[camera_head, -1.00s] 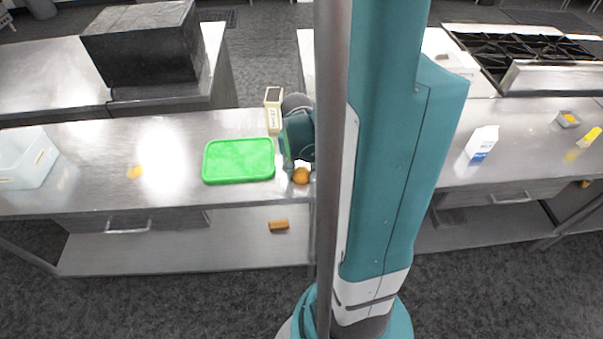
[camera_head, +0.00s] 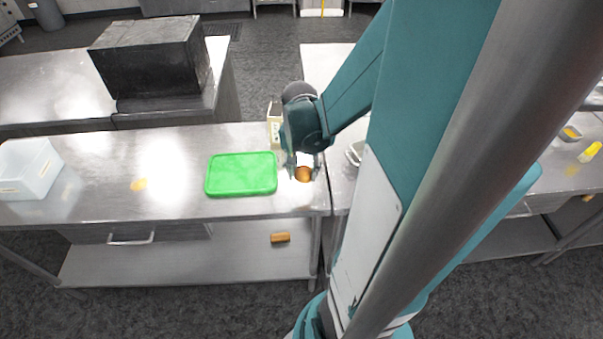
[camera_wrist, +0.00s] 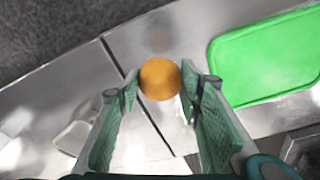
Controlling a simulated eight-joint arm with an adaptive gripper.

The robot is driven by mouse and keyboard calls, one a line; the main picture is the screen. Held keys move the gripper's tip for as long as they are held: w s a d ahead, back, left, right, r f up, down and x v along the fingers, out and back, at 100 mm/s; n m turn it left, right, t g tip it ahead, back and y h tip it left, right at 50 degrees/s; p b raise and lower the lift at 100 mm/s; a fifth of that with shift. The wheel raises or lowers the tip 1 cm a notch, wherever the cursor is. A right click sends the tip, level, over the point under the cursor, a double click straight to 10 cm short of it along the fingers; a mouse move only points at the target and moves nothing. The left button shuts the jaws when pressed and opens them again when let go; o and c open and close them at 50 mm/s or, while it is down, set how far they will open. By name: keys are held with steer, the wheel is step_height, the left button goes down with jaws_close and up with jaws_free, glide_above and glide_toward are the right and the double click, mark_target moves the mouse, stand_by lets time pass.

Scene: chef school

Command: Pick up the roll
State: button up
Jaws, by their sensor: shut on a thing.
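The roll (camera_head: 303,174) is a small round orange-brown thing at the right end of the left steel table. My gripper (camera_head: 304,168) is over it from behind, with a finger on each side. In the wrist view the roll (camera_wrist: 159,79) sits between the two fingertips of my gripper (camera_wrist: 160,88), which are shut on it. Its far side is in plain view there. Whether it is clear of the tabletop is hard to tell.
A green tray (camera_head: 241,188) lies just left of the roll. A carton (camera_head: 273,124) stands behind my gripper. A white bin (camera_head: 28,168) is at the far left. A brown block (camera_head: 280,238) lies on the lower shelf. A table seam runs right of the roll.

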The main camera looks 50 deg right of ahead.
steer(key=shift+r, duration=0.9)
